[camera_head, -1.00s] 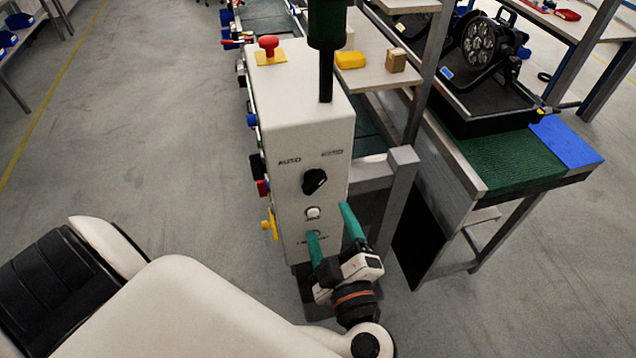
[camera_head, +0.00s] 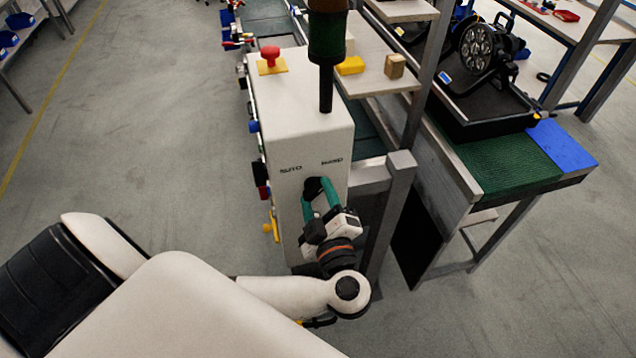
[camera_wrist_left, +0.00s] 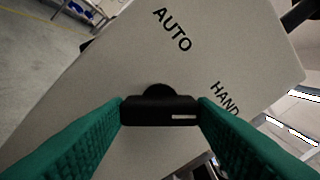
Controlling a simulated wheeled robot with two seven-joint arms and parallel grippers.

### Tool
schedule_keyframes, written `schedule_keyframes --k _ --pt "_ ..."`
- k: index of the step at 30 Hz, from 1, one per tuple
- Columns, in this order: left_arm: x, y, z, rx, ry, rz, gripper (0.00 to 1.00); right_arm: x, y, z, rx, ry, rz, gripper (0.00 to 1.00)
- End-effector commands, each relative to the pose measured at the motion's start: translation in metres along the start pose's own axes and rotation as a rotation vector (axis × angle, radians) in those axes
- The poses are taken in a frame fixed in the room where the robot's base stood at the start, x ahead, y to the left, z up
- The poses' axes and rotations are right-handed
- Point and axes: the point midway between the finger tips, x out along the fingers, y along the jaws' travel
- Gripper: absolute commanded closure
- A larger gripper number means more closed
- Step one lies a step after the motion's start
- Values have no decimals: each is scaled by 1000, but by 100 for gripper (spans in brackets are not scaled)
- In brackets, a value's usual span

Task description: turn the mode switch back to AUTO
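The mode switch is a black knob (camera_head: 315,186) on the front of the white control box (camera_head: 300,110), below the AUTO and HAND labels. In the left wrist view the knob (camera_wrist_left: 160,110) lies crosswise, with a white mark at its right end, on the HAND side. My left gripper (camera_head: 320,195) is at the knob. Its two green fingertips (camera_wrist_left: 160,112) touch the knob's two ends, closed on it. The button below the knob is hidden behind the gripper. My right gripper is not in view.
Coloured parts line the box's left side. A metal frame post (camera_head: 390,200) stands close on the right. Open floor (camera_head: 150,130) lies to the left.

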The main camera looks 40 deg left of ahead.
Motion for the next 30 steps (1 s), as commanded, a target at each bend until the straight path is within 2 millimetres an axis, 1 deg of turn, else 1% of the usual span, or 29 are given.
schedule_keyframes --k 1,3,4,11,17,23,30 --pt "0 0 0 0 0 1 58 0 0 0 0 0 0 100" --pt "0 0 0 0 0 1 70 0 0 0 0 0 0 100" --pt "0 0 0 0 0 1 72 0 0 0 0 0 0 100" --pt "-1 1 -1 -22 2 2 72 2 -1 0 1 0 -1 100" --pt "-1 3 -2 -108 2 5 72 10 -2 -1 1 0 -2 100" --pt "-1 4 -3 -264 2 7 72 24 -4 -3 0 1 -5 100" --pt "-1 5 -3 -491 0 7 72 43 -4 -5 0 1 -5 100"
